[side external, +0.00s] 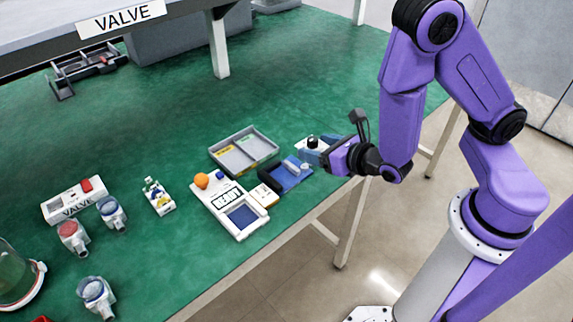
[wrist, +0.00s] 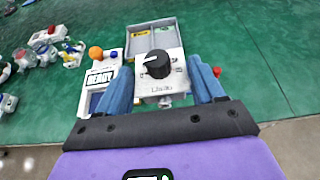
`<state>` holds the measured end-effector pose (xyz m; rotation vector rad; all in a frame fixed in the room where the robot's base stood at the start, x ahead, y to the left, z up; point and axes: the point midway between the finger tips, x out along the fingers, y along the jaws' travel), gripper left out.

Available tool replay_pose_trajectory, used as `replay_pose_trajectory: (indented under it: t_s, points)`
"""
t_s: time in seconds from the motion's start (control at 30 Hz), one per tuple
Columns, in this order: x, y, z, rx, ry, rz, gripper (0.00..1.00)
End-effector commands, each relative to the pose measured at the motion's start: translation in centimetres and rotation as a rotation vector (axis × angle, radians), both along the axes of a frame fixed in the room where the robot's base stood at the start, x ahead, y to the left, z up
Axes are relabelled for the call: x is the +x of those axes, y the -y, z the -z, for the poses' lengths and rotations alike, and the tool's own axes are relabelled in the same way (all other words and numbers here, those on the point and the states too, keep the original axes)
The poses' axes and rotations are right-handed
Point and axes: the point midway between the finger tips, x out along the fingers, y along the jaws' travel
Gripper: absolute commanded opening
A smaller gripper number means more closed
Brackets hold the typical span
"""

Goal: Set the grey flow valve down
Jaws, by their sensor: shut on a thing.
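The grey flow valve, a light grey block with a black knob, shows between my fingers in the wrist view (wrist: 160,87). The knob faces the camera and has a white pointer line. My gripper (wrist: 162,76) is shut on the valve, with one blue finger on each side. In the side external view my gripper (side external: 318,155) is at the right, near the table's front edge, and the valve (side external: 311,143) shows at its tip. The valve's underside is hidden, so I cannot tell whether it touches anything below.
A blue fixture (side external: 292,176) with a dark edge lies just left of my gripper. Behind it is a grey two-part tray (side external: 273,152). A white READY panel (side external: 258,212) with an orange ball is further left. Several pump parts stand at far left. Green table (side external: 320,80) behind is clear.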

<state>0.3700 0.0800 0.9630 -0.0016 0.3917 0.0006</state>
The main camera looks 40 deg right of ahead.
Motion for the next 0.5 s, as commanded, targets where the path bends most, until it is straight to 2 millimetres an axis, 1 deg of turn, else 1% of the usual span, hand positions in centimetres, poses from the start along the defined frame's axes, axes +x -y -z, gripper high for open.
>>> replay_pose_trajectory:
  t_s: [0.27, 0.43, 0.5]
  points:
    - [2.0, -0.5, 0.9, 0.0, 0.0, 0.001, 0.34]
    - [4.4, -0.9, 2.0, 0.001, 0.001, 0.005, 0.34]
    - [5.3, -1.0, 3.3, 0.0, 0.0, 0.004, 0.34]
